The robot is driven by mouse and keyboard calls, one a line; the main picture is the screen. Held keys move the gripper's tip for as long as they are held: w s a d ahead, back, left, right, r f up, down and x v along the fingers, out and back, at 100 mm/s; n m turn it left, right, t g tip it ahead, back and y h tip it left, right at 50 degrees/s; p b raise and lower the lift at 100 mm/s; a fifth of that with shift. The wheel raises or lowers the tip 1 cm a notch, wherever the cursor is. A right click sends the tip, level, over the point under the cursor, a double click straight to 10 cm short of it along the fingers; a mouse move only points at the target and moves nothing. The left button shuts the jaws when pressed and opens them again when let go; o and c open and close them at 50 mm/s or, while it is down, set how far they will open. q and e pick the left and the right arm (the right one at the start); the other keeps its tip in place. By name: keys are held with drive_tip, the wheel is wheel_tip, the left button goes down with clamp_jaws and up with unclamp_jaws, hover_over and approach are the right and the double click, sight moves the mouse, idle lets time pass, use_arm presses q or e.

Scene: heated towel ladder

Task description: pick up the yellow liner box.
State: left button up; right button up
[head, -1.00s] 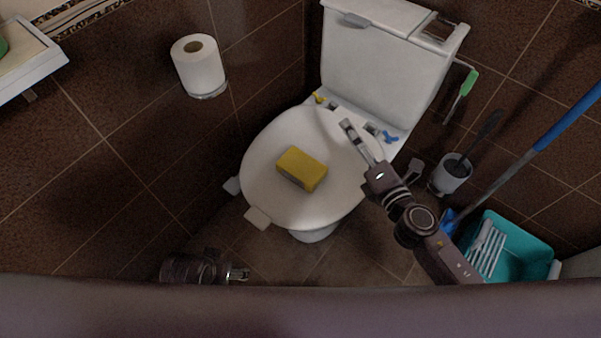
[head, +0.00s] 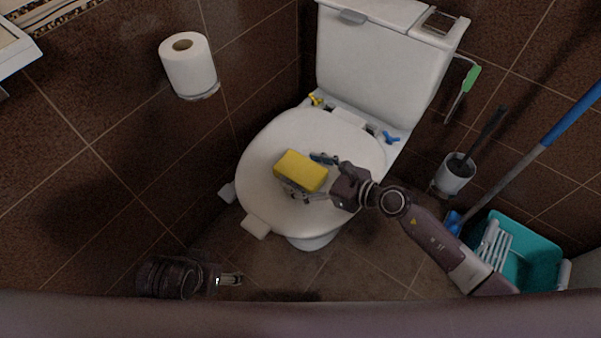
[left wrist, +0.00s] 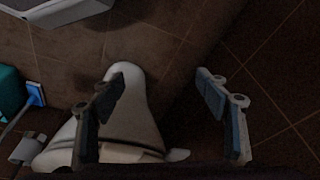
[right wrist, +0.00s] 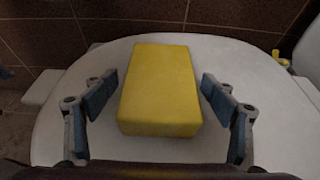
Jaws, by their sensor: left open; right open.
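The yellow liner box (head: 300,171) lies on the closed white toilet lid (head: 262,200). My right gripper (head: 314,177) is at the box, coming from the right, with its fingers open on either side of it. In the right wrist view the box (right wrist: 160,88) sits between the two open fingers (right wrist: 158,95), with a gap visible on both sides. My left gripper (head: 230,280) is low at the front left, away from the box. In the left wrist view its fingers (left wrist: 163,100) are open and empty.
The cistern (head: 380,60) stands behind the lid, with yellow (head: 316,100) and blue (head: 391,138) hinge parts between. A toilet roll (head: 188,66) hangs on the left wall. A brush holder (head: 454,174), a blue-handled pole (head: 570,117) and a teal bucket (head: 530,255) stand at the right.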

drive_tip(key=shift+w+a+f, duration=0.25)
drive_tip(key=shift+w+a, duration=0.1)
drive_tip(key=shift+a, duration=0.15)
drive_tip(key=c, duration=1.2)
drive_tip(key=shift+c, duration=0.9)
drive_tip(key=shift+r, duration=0.15)
